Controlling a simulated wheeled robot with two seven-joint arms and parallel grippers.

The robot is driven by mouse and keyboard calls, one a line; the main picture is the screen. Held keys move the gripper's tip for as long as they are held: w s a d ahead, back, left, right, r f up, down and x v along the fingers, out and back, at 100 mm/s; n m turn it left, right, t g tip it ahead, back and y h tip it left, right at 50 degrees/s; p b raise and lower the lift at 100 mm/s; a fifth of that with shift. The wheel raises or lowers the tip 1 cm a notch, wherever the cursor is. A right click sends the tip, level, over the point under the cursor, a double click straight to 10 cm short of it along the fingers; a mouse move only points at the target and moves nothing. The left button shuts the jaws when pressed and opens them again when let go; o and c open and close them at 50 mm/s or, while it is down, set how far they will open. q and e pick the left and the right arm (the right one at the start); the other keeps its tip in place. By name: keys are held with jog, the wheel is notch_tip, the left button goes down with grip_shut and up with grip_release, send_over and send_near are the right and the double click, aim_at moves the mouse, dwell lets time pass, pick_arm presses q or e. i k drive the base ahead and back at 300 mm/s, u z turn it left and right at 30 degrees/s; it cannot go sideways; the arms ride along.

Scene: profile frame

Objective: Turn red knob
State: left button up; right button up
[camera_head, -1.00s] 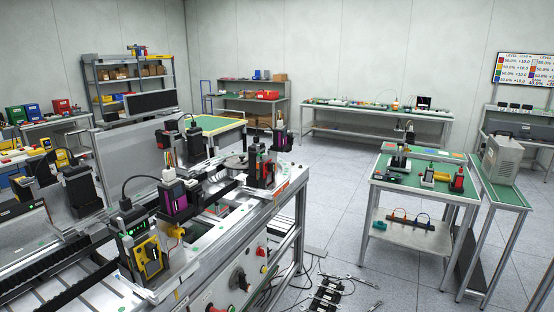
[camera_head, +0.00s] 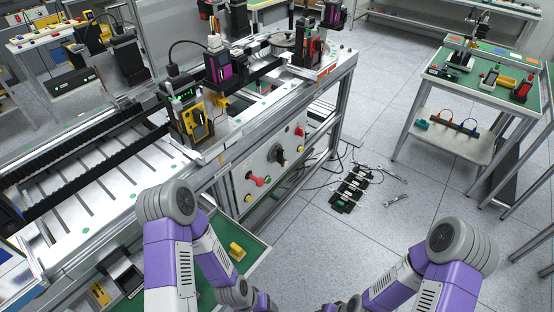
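A red knob (camera_head: 257,181) sits low on the white front panel (camera_head: 265,165) of the machine, in the middle of the head view. A black rotary knob (camera_head: 277,154) is up and right of it on the same panel. A smaller red control (camera_head: 300,131) is near the panel's upper right end. Both my purple and grey arms come in at the bottom and fold downward, apart from the panel. Neither gripper's fingers can be made out; they lie below the picture edge.
A green-topped surface (camera_head: 255,250) with a yellow part (camera_head: 237,251) lies below the panel, beside my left arm. Black blocks (camera_head: 350,190), cables and wrenches (camera_head: 397,201) lie on the floor right of the machine. A green table (camera_head: 490,85) stands at right.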

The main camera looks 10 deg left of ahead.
aim_at(299, 130)
jog(key=z, duration=0.9)
jog(key=i, duration=1.75)
jog(key=u, duration=2.8)
